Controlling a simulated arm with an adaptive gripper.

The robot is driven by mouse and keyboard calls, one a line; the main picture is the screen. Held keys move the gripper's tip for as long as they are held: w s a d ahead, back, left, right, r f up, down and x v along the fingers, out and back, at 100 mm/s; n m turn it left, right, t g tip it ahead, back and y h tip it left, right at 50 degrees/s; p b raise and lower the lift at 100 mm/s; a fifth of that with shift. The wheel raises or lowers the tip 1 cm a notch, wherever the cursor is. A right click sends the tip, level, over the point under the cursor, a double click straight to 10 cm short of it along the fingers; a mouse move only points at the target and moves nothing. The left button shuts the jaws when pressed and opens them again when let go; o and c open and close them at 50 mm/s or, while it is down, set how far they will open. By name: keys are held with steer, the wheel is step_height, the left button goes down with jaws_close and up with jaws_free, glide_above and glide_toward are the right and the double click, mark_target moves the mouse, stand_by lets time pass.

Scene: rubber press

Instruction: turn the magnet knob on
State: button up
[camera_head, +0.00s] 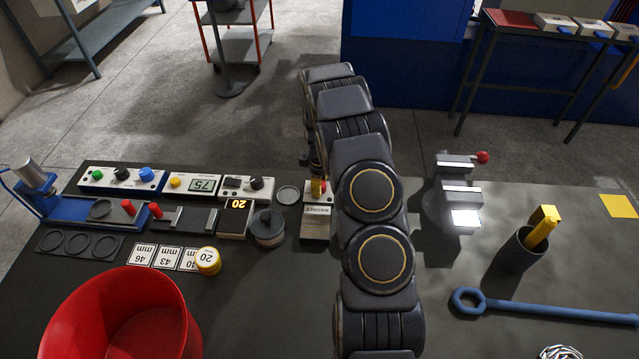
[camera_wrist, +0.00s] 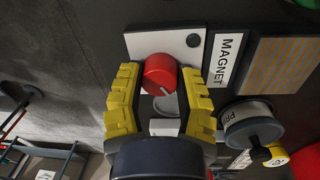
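The red magnet knob (camera_wrist: 159,72) sits on a pale control plate (camera_wrist: 191,40) beside a white label reading MAGNET (camera_wrist: 226,60). A short light line on the knob points toward the lower right of the wrist view. My gripper (camera_wrist: 160,78) has its yellow fingers on either side of the knob, spread apart with narrow gaps visible beside it. Contact with the knob is not apparent. In the head view the magnet unit (camera_head: 316,224) stands left of my arm, which hides part of it.
A grey lidded pot (camera_head: 268,228) and a timer (camera_head: 236,218) stand left of the magnet unit. Control boxes (camera_head: 190,185) line the far edge. A red bin (camera_head: 120,320) is front left.

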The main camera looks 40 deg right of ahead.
steer(key=shift+m, duration=0.5)
steer(key=m, duration=0.3)
steer(key=shift+a+f, duration=0.1)
steer(key=m, duration=0.4)
steer(key=shift+g, duration=0.3)
steer(key=m, duration=0.9)
steer(key=shift+a+m, duration=0.1)
steer(key=shift+m, duration=0.2)
steer(key=o, duration=1.1)
